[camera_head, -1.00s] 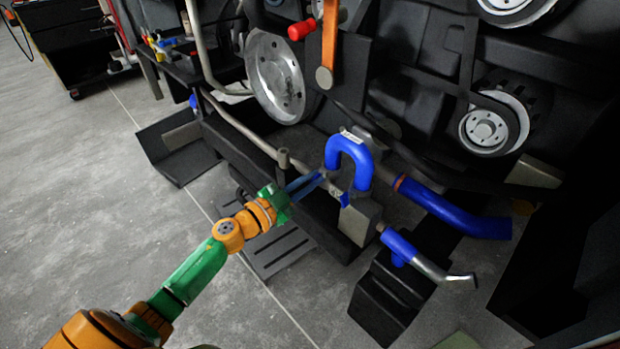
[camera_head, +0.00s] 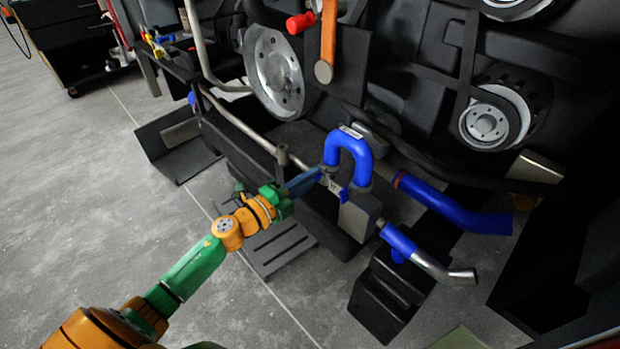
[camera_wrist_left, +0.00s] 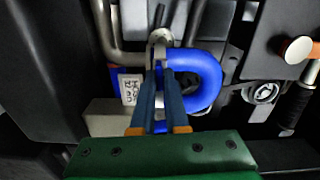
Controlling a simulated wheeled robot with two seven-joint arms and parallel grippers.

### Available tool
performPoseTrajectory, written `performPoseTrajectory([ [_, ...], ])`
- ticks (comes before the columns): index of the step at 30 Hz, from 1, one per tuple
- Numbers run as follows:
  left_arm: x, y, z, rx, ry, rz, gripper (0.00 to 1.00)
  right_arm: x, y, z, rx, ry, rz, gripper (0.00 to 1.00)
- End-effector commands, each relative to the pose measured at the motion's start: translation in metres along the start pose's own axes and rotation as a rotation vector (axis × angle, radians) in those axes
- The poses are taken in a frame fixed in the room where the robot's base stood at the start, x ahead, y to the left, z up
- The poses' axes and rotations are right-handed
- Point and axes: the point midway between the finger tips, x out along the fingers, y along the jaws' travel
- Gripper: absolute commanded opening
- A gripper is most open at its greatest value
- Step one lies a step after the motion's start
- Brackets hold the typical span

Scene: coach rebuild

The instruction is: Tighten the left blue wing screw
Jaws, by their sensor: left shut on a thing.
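The blue U-shaped hose (camera_head: 347,142) stands at the middle of the machine in the head view, and its curve shows in the left wrist view (camera_wrist_left: 208,80). My left gripper (camera_head: 321,172) reaches in from the left to the hose's near left end. In the left wrist view its long blue fingers (camera_wrist_left: 160,68) are closed together at a metal clamp (camera_wrist_left: 160,40). The left blue wing screw is hidden at the fingertips. Another small blue part (camera_head: 345,196) sits to the right, beside a pale tag (camera_head: 335,187). My right gripper is out of view.
A blue pipe (camera_head: 455,208) and a shorter blue pipe with a metal end (camera_head: 400,240) lie to the right. A grey metal block (camera_head: 357,218) stands below the hose. A dark slatted step (camera_head: 278,248) lies under my left wrist. Open floor (camera_head: 110,220) is at left.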

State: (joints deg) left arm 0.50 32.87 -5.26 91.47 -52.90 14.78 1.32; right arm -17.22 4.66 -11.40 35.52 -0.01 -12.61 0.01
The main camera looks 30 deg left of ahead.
Motion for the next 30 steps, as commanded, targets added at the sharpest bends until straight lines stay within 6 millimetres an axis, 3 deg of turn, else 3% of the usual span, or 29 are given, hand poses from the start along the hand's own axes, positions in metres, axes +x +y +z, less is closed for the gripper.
performPoseTrajectory([
  [15,0.0,0.004,0.0,0.489,0.001,0.002,0.0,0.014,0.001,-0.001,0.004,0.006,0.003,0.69],
  [30,0.0,0.005,0.001,0.96,0.002,0.001,0.0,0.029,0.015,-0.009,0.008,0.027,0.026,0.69],
])
